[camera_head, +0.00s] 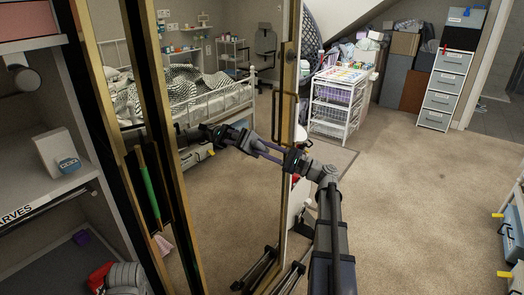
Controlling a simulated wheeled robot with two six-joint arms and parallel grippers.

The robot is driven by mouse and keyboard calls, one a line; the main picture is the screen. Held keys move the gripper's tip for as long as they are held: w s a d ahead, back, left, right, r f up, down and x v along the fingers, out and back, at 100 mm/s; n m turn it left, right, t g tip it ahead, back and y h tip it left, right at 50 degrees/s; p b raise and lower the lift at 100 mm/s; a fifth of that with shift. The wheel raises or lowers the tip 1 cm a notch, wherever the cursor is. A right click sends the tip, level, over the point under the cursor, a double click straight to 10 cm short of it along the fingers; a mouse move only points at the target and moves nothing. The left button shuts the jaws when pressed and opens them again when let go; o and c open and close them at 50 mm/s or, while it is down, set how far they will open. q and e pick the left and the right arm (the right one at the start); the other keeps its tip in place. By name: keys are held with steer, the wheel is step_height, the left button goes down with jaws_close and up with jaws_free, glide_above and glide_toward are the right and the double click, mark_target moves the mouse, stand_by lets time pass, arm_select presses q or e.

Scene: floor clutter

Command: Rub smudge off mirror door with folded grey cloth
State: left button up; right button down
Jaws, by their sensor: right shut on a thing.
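The mirror door (228,215) stands in a gold frame at the middle left and reflects a bed and my own arm. My right arm comes in from the bottom right and bends left to the glass. My right gripper (265,151) is in front of the mirror at about mid height, its fingers meeting or nearly meeting their reflection. It is shut on the folded grey cloth, which is hardly distinguishable between the fingers and their reflection. I cannot tell whether the cloth touches the glass. I cannot make out the smudge. My left gripper is not in view.
A vertical door handle (284,118) is on the frame close to my right gripper. Open shelves (50,195) with a small white box (58,150) stand at the left. A white wire cart (337,100) and grey drawers (447,90) stand at the back.

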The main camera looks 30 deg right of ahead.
mark_target(245, 150)
steer(key=shift+w+d, duration=0.3)
steer(key=shift+d, duration=0.35)
steer(key=shift+w+d, duration=0.25)
steer(key=shift+d, duration=0.4)
steer(key=shift+s+a, duration=0.35)
steer(key=shift+a, duration=0.55)
steer(key=shift+s+a, duration=0.35)
steer(key=shift+a, duration=0.5)
steer(key=shift+s+a, duration=0.4)
steer(key=shift+a, duration=0.4)
steer(key=shift+s+a, duration=0.35)
steer(key=shift+a, duration=0.45)
steer(key=shift+a, duration=0.1)
steer(key=shift+s+a, duration=0.3)
steer(key=shift+a, duration=0.5)
steer(key=shift+s+a, duration=0.3)
steer(key=shift+a, duration=0.45)
